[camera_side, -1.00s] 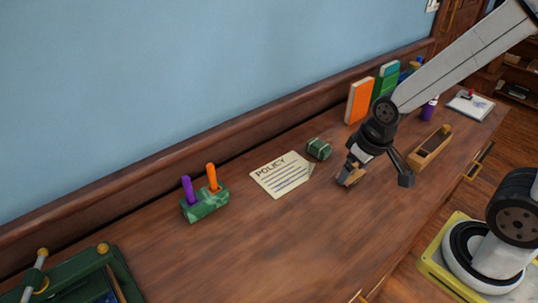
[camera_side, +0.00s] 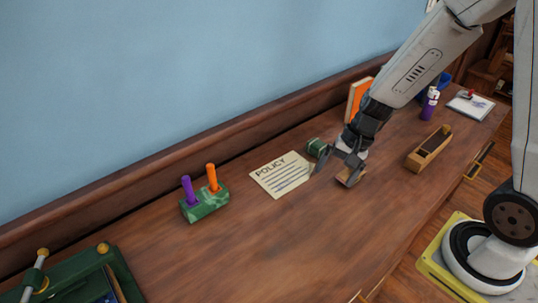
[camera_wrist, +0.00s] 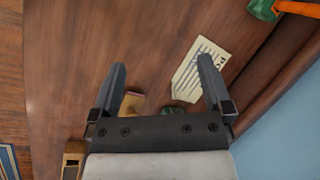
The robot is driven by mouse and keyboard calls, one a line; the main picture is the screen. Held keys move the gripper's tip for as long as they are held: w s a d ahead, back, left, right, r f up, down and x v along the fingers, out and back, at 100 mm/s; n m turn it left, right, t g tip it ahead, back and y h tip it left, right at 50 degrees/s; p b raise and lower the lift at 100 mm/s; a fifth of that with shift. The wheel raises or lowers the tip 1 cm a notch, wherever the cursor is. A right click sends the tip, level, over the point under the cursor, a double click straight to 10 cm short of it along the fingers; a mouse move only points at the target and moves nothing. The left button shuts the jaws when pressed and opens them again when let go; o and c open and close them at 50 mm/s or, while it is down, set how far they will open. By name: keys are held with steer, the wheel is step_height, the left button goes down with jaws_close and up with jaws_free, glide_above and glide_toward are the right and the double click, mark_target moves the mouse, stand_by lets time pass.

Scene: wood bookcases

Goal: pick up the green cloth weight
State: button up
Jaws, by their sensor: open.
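The green cloth weight (camera_side: 317,147) is a small dark green block with a pale band, on the desk at the right end of the policy sheet (camera_side: 282,175). In the side view my gripper (camera_side: 338,172) is just right of and in front of it, pointing down at the desk. In the wrist view the weight (camera_wrist: 172,110) shows between my open fingers (camera_wrist: 160,80), partly hidden by the gripper's body and nearer the right finger. A small tan wooden block (camera_side: 350,177) lies under the gripper; it also shows in the wrist view (camera_wrist: 132,103) near the left finger.
A green marbled holder (camera_side: 205,205) with a purple and an orange stick stands to the left. An orange book (camera_side: 357,98) stands behind my arm. A wooden tray (camera_side: 429,149) and purple bottle (camera_side: 430,105) are to the right. The front middle desk is clear.

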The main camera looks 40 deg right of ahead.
steer(key=w+d+f+m+t+y, duration=0.1)
steer(key=w+m+t+y, duration=0.1)
steer(key=w+m, duration=0.35)
steer(key=m+t+h, duration=0.5)
steer(key=m+t, duration=0.5)
steer(key=m, duration=0.9)
glide_above(316, 142)
steer(key=s, duration=0.5)
step_height(316, 142, down, 5)
steer(key=shift+s+d+f, duration=0.1)
steer(key=shift+f, duration=1.5)
steer(key=shift+s+d+f, duration=0.1)
steer(key=shift+f, duration=1.45)
steer(key=shift+f, duration=0.1)
steer(key=shift+f, duration=0.35)
steer(key=shift+x, duration=2.5)
